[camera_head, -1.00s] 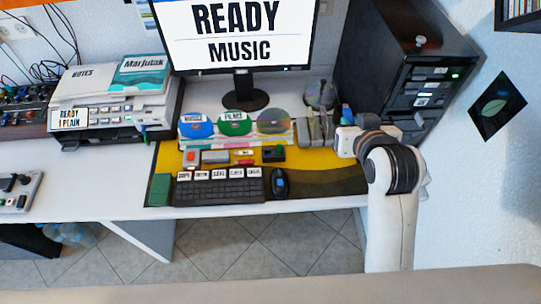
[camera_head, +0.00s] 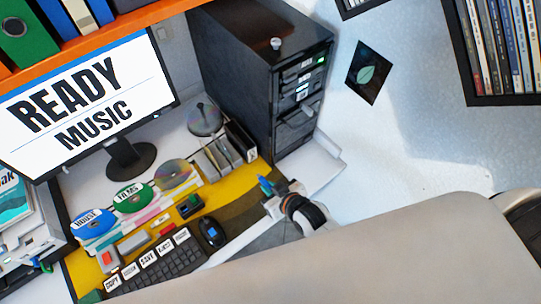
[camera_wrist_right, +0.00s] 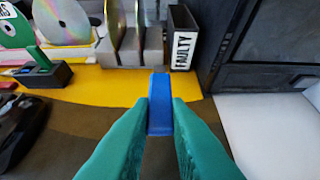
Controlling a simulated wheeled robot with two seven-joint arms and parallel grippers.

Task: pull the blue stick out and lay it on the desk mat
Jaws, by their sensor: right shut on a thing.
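My right gripper (camera_head: 268,188) is over the right end of the desk mat (camera_head: 240,208) in the head view. In the right wrist view its green fingers (camera_wrist_right: 160,108) are shut on the blue stick (camera_wrist_right: 159,118), whose far end points away from me. The stick's blue tip (camera_head: 264,185) also shows in the head view. Below and beyond it lies the yellow and brown mat (camera_wrist_right: 100,88); the gap under the stick cannot be judged. The black tower (camera_head: 262,75) stands behind. My left gripper is out of view.
A black dock (camera_wrist_right: 45,75) with a green stick sits on the mat's left. Disc holders and a "FAULTY" box (camera_wrist_right: 183,38) line the back. The mat's brown right part looks clear.

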